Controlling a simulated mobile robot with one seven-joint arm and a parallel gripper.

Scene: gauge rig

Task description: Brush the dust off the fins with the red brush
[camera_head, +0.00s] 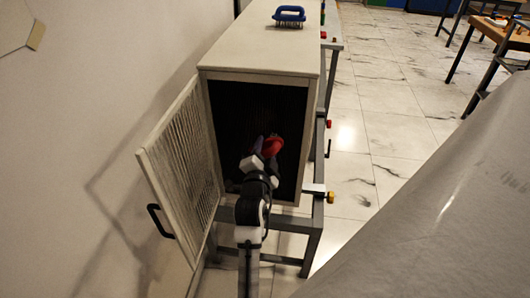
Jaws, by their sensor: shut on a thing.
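My gripper (258,157) is inside the mouth of an open cabinet, shut on the red brush (272,147). The red of the brush shows at the fingertips; its bristles are hidden. The cabinet (262,50) is pale, with a dark inside. The fins (245,105) show only as faint dark vertical lines at the back of the cabinet, and I cannot make out dust on them. Whether the brush touches the fins cannot be told. The louvred door (180,165) stands open to the left, with a black handle.
A blue-handled brush (289,15) lies on top of the cabinet. The cabinet stands on a grey metal frame (313,240) with red and yellow knobs on its right side. A white wall is close on the left. A large grey surface (440,220) fills the lower right. Tiled floor lies open beyond.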

